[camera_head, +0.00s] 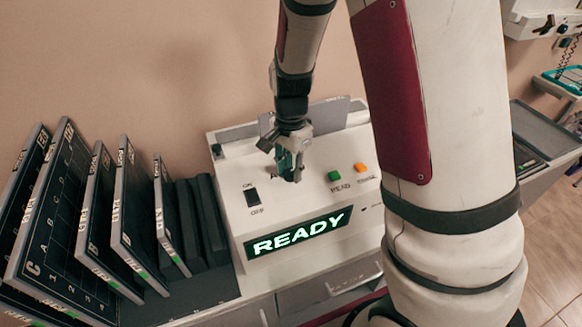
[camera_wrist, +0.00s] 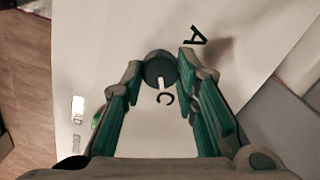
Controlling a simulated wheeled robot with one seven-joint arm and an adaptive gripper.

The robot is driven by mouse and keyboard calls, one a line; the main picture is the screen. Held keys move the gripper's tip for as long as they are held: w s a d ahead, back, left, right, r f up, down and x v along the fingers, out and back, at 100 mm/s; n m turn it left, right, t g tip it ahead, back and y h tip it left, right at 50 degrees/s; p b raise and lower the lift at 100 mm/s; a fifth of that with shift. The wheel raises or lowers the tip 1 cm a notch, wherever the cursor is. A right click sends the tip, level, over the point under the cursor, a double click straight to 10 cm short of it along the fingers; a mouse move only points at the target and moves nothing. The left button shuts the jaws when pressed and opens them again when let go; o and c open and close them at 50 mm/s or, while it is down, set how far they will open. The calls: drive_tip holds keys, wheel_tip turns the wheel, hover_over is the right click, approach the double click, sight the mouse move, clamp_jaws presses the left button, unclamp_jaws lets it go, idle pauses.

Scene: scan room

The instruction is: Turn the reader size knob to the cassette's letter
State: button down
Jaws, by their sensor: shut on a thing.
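The reader (camera_head: 236,215) is a white console with a lit green READY display (camera_head: 300,234). My gripper (camera_head: 290,172) is over its top panel and hides the size knob in the head view. In the wrist view, the round dark grey knob (camera_wrist: 159,66) sits between the fingertips of my gripper (camera_wrist: 160,70), which is shut on it. The knob's white pointer mark faces the letter C (camera_wrist: 167,99). The letter A (camera_wrist: 195,37) is printed at upper right of the knob. Dark cassettes (camera_head: 75,215) stand in a rack at left; a large front one carries a C.
The reader also has a black ON/OFF switch (camera_head: 251,197), a green READ button (camera_head: 335,175) and an orange button (camera_head: 360,168). A grey panel (camera_head: 335,110) stands at its back edge. The wall is close behind. A counter with a tray (camera_head: 540,130) is at right.

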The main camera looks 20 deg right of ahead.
drive_tip(key=shift+n, duration=0.3)
drive_tip(key=n, duration=0.9)
drive_tip(key=shift+w+n+p, duration=0.1)
drive_tip(key=shift+n+p, duration=0.2)
drive_tip(key=shift+n, duration=0.1)
drive_tip(key=n, duration=0.3)
drive_tip(key=shift+a+n, duration=0.1)
drive_tip(key=shift+n, duration=0.3)
drive_tip(key=n+p, duration=0.1)
drive_tip(key=n, duration=0.4)
drive_tip(key=shift+r, duration=0.1)
drive_tip(key=shift+n+p, duration=0.8)
drive_tip(key=shift+n, duration=1.6)
